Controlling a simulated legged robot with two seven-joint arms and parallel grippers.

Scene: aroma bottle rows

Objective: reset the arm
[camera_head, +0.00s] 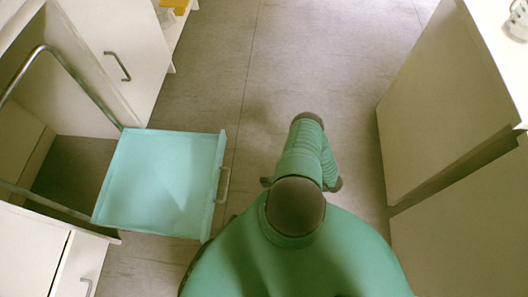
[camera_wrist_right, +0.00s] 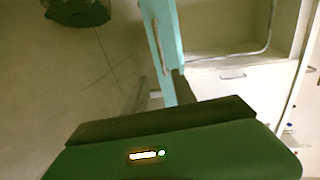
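My right arm shows in the head view as a green ribbed limb with dark joint caps, folded close in front of my green body. Its gripper is small and mostly hidden there. In the right wrist view the gripper (camera_wrist_right: 162,122) shows as a dark bar on a green housing with a lit marking. I cannot make out the gap between its fingers, and no object is seen held. My left gripper is not in the head view.
A light-blue drawer (camera_head: 160,185) stands pulled out from the left cabinet; its edge also shows in the right wrist view (camera_wrist_right: 163,50). White cabinets (camera_head: 450,110) stand at the right. The floor (camera_head: 330,60) ahead is clear. A yellow item (camera_head: 174,4) lies at the top left.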

